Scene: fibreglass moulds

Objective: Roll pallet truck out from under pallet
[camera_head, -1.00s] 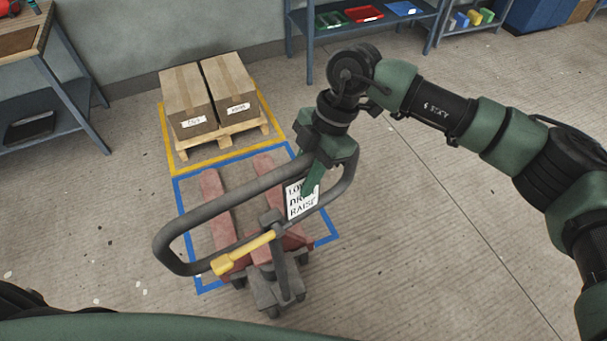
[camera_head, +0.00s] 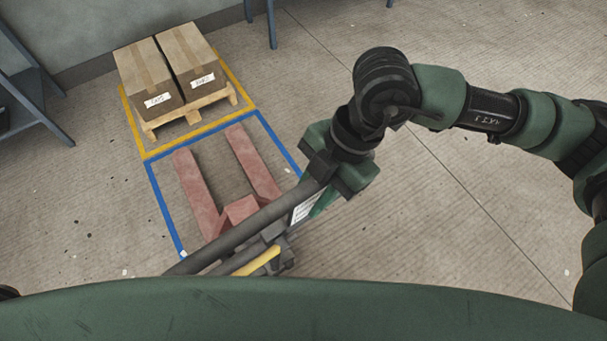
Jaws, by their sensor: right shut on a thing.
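The pallet truck (camera_head: 198,190) stands with its two red forks pointing away from me, inside the blue floor outline. Its forks are bare and clear of the pallet. The wooden pallet (camera_head: 191,113) sits in the yellow outline beyond the fork tips and bears two cardboard boxes (camera_head: 172,70). My right gripper (camera_head: 318,192) is shut on the grey loop handle (camera_head: 245,229) at its right side. The near part of the handle and the truck's wheels are partly hidden behind my green body at the bottom. My left gripper is not in view.
The blue outline (camera_head: 163,215) adjoins the yellow outline (camera_head: 137,132). A blue-grey bench (camera_head: 40,95) stands at the left, and shelf legs (camera_head: 271,25) show at the top. The floor at the right is open.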

